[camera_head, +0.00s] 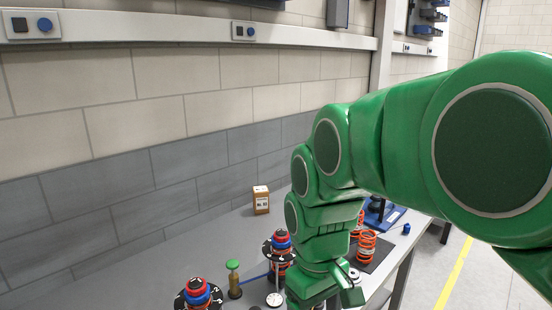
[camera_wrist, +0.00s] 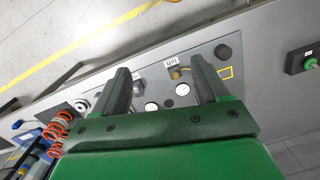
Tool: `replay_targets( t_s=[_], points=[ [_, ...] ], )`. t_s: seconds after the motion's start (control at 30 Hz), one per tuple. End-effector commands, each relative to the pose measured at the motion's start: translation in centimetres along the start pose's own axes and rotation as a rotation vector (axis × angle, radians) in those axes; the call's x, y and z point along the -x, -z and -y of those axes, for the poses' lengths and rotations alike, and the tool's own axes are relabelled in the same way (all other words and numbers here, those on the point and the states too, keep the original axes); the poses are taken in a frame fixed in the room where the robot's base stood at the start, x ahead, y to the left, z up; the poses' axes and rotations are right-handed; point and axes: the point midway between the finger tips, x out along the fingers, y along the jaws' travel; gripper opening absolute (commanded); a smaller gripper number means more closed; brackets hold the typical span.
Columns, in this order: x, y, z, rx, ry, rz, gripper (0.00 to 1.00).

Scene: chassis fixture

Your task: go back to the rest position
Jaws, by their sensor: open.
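My green arm reaches over the grey workbench (camera_head: 135,270) from the right in the head view, and its lower end, with my gripper (camera_head: 347,292), hangs near the front of the bench. In the wrist view, my gripper (camera_wrist: 158,75) has its two dark fingers spread wide apart with nothing held between them. Below and beyond the fingers lie small round gauges, such as a white dial (camera_wrist: 183,89), and a tagged brass fitting (camera_wrist: 178,72) on the grey surface. The arm hides part of the bench in the head view.
Two shock-absorber assemblies (camera_head: 199,294) (camera_head: 281,250), a green-topped brass part (camera_head: 234,278) and a small box (camera_head: 261,200) stand on the bench. Orange springs (camera_head: 366,245) stand right of my gripper. In the wrist view, a green button box (camera_wrist: 303,60) is at right. Open floor (camera_wrist: 60,30) lies beyond the bench edge.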

Motion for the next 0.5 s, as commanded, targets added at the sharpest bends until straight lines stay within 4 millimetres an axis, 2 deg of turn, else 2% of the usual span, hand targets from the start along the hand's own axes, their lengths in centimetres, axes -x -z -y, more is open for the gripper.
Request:
replay_targets(
  t_s=[0.03,0.2,0.4,0.5],
  points=[
    [-0.5,-1.7,-0.3,-0.049,0.004,0.006,0.74],
    [-2.3,-6.6,-0.7,-0.216,0.014,0.025,0.74],
    [-4.6,-11.8,-0.3,-0.408,0.029,0.041,0.74],
    [-5.5,-13.7,0.0,-0.482,0.034,0.046,0.74]
  ],
)
